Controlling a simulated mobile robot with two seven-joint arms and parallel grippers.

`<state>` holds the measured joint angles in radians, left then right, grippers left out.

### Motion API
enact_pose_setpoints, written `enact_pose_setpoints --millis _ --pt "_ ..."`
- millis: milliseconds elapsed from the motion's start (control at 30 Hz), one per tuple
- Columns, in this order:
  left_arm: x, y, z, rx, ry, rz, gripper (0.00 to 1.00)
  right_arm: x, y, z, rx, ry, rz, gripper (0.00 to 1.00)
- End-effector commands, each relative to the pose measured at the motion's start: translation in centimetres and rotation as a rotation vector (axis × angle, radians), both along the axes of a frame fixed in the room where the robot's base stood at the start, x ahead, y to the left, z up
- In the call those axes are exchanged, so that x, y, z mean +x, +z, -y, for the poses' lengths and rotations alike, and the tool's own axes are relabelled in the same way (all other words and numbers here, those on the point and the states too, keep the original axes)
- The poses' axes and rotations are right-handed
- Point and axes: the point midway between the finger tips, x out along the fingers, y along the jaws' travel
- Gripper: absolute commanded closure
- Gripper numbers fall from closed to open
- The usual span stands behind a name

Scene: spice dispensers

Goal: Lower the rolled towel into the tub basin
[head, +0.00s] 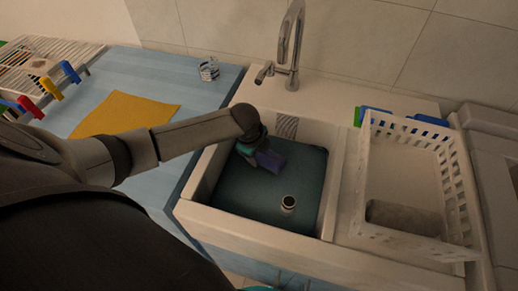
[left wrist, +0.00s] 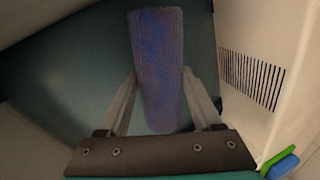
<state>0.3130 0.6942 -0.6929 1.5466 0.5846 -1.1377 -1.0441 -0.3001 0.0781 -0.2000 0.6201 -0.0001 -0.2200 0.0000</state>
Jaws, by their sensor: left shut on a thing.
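The blue-purple rolled towel (head: 271,161) is held by my left gripper (head: 256,150) over the tub basin. In the left wrist view the towel (left wrist: 157,60) stands lengthwise between the two fingers (left wrist: 158,85), which are shut on its sides. The tub basin (head: 335,170) is white-walled with a dark teal floor. The towel is inside the outline of the basin, near its back left part. I cannot tell whether it touches the floor. My right gripper is not in view.
A small round light-rimmed fitting (head: 288,203) is on the basin floor. A tap (head: 292,45) rises behind the basin. A white basket (head: 455,190) with a grey-brown roll (head: 403,217) stands to the right. A yellow cloth (head: 125,114) and a glass (head: 209,69) are on the left counter.

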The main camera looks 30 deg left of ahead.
Motion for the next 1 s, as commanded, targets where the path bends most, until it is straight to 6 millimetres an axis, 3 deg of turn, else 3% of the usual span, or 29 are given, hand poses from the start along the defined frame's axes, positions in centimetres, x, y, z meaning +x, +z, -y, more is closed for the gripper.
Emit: enact_pose_setpoints --millis 200,400,867,900,1000 --pt "0.0 -3.0 0.1 -0.001 0.0 0.001 0.96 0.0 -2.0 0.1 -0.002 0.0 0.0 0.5" --pt "0.1 -4.6 0.1 -0.001 0.0 0.002 0.96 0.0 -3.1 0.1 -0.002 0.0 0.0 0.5" --pt "0.1 -5.2 0.0 -0.001 0.0 0.002 0.96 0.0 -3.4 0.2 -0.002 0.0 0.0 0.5" --pt "0.1 -5.2 0.0 -0.001 0.0 0.002 0.33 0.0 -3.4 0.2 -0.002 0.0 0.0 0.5" --pt "0.1 -5.2 0.0 -0.001 0.0 0.002 0.22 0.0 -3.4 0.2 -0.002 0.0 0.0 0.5"
